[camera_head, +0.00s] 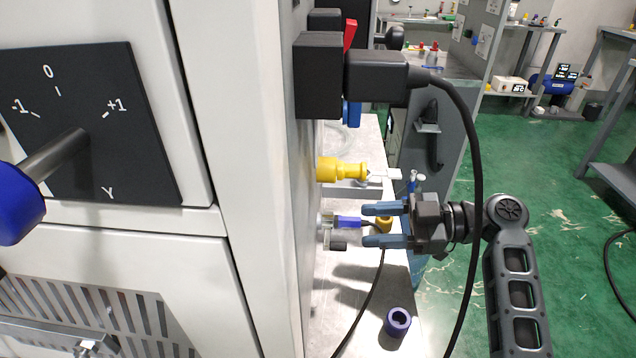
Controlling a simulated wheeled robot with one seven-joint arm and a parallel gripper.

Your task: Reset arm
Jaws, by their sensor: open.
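My gripper (372,225) is right of centre, to the right of the white machine cabinet (255,150). Its two blue-grey fingers point left and are spread apart, with no object held firmly between them. A blue plug (348,221) with a dark cable sits just left of the fingertips, by the machine's side. Whether the fingertips touch it cannot be told. A small yellow piece (384,224) shows behind the fingers. My arm comes in from the lower right.
A black plug block (375,77) with a hanging black cable (474,190) juts from the cabinet above my gripper. A yellow connector (342,170) is nearby. A blue ring (398,321) lies on the white surface below. A blue-knobbed lever (18,205) is at left.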

